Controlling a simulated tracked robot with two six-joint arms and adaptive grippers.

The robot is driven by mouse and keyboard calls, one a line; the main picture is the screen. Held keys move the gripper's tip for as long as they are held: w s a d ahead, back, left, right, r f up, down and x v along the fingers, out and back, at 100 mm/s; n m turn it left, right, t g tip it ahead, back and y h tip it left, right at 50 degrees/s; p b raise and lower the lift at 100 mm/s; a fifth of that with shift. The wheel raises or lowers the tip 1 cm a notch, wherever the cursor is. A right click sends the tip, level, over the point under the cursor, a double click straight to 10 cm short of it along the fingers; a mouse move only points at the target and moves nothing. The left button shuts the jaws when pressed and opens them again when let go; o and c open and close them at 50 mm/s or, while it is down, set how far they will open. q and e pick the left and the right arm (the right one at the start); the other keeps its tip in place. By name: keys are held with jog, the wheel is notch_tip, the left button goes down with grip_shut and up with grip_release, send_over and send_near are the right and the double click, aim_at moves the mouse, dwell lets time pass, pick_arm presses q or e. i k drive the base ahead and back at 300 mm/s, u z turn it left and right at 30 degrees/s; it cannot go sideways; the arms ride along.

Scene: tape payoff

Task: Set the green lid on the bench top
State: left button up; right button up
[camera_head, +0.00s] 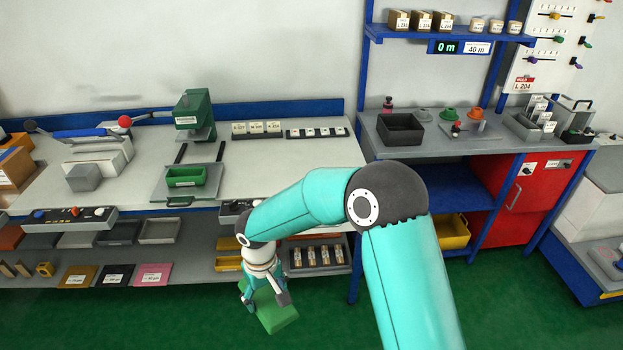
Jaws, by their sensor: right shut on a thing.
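My right gripper (265,298) is low in front of the bench, pointing down and shut on the green lid (279,315). The lid is a flat, roughly square green piece, tilted, with part of its upper side hidden by the fingers. It is held above the green floor, lower than the bench top (300,160) and touching no shelf that I can make out. The pale bench top spans the left and middle, with free surface at its right part. My left gripper is not in view.
A green press (193,115) and a green bin (186,176) stand on the bench. Labelled blocks (257,128) and a dark strip (317,132) lie at the back. A lower shelf holds a tray of parts (318,256). A grey side bench (430,148) stands right.

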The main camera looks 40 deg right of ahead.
aim_at(339, 162)
jog(key=z, duration=0.05)
jog(key=k, duration=0.55)
jog(key=u, duration=1.5)
jog(key=i, duration=0.1)
jog(key=z, duration=3.15)
jog(key=i, duration=2.2)
jog(key=u, duration=1.75)
